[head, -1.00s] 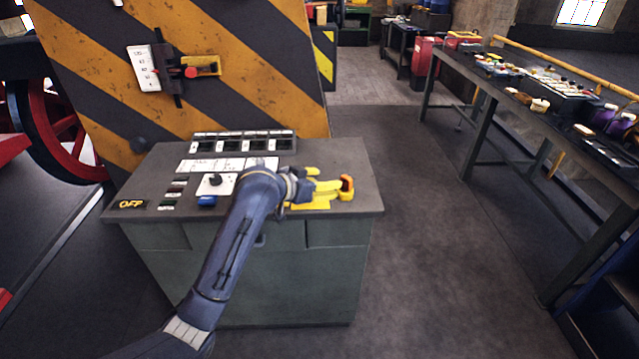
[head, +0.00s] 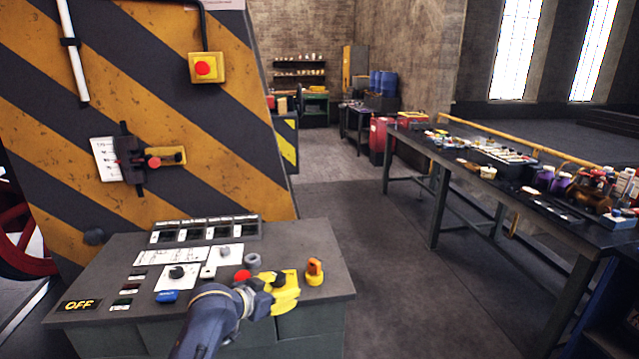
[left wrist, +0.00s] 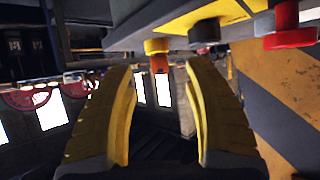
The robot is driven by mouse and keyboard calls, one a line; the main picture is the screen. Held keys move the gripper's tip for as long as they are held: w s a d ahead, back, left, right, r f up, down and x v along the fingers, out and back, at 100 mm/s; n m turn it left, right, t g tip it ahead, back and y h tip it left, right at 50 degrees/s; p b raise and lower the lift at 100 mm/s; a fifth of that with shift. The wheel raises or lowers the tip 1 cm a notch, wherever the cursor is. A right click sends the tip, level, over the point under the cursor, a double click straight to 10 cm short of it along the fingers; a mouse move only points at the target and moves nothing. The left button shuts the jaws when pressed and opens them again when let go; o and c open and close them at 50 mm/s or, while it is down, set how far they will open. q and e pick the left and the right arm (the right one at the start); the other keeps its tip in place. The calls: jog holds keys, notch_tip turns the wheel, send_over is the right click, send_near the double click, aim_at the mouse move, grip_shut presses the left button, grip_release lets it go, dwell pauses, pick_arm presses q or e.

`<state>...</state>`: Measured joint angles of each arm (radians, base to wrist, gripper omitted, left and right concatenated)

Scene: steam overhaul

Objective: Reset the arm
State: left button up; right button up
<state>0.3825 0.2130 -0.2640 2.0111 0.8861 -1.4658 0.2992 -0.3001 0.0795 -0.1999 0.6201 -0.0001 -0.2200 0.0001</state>
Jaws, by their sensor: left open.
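My left gripper (head: 284,297) has yellow fingers and is at the near edge of the grey control console (head: 110,258). In the left wrist view the fingers (left wrist: 162,72) are apart with nothing between them. An orange and yellow knob (head: 314,272) stands on the console just right of the gripper. It also shows in the left wrist view (left wrist: 158,62), beyond the fingertips. A red button (head: 242,276) and a black knob (head: 279,280) on a yellow plate are just behind the gripper, partly hidden. My right gripper is not in view.
A striped yellow and black panel (head: 210,130) rises behind the console, with a red-knobbed lever (head: 153,163) and a red stop button (head: 204,68). A long workbench (head: 440,165) with many items stands at right. The floor between is clear.

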pick_arm(q)
jog(key=s+a+f+y, duration=0.3)
jog(key=s+a+f, duration=0.1)
jog(key=s+f, duration=0.45)
jog(key=s+a+f+g+y, duration=0.1)
jog(key=s+a+f+y, duration=0.3)
jog(key=s, duration=0.6)
jog(key=s+a+f+g+y, duration=0.1)
jog(key=s+a+f, duration=0.1)
jog(key=s+a, duration=0.55)
jog(key=s+a+f+g+y, duration=0.1)
jog(key=s+a+f+y, duration=0.25)
jog(key=s, duration=0.75)
jog(key=s+d+f+g+h, duration=0.2)
jog(key=d+f, duration=0.1)
jog(key=f, duration=1.3)
jog(key=s+d+f+g+h, duration=0.1)
jog(key=d+f+h, duration=0.1)
jog(key=f, duration=1.4)
jog(key=s+f+n+g+h, duration=0.1)
jog(key=s+f+n+g, duration=0.2)
jog(key=s+f, duration=1.7)
jog(key=shift+s, duration=0.95)
jog(key=shift+h, duration=0.25)
